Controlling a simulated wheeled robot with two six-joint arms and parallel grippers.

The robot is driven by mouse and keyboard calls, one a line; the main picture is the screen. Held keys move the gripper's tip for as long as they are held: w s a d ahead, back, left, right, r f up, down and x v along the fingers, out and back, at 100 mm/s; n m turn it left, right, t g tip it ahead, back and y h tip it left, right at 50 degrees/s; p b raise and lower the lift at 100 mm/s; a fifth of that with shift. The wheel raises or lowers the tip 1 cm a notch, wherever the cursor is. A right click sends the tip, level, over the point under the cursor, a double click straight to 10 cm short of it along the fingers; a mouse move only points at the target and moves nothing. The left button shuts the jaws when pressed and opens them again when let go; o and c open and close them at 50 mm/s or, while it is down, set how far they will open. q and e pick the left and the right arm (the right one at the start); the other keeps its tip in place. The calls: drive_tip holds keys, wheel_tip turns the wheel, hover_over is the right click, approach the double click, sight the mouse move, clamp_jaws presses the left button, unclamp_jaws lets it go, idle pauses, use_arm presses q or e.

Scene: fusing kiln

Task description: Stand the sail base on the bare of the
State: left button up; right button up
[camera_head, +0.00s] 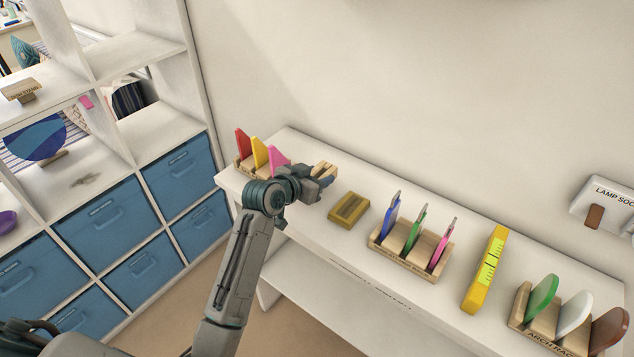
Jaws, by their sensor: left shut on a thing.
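My left gripper (326,184) is over the left part of the white bench, in front of the rack with red, yellow and pink panels. It is shut on a small light wooden piece (325,168), which seems to be the sail base. The fingers hide much of this piece, and I cannot read any label on it or tell whether it touches the bench. My right gripper is not in view.
The white bench (339,240) carries the left rack (240,170), an olive-yellow block (349,210), a middle rack (409,263) with blue, green and pink pieces, a yellow level (484,270) and a right rack (518,308). White shelving (165,130) with blue bins (178,172) stands left.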

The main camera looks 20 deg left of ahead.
use_arm(q)
wheel_tip(320, 180, down, 3)
drive_tip(key=shift+r+p, duration=0.1)
drive_tip(key=shift+p, duration=0.75)
drive_tip(key=shift+f, duration=0.4)
drive_tip(key=o, duration=1.2)
drive_tip(key=shift+r, duration=0.1)
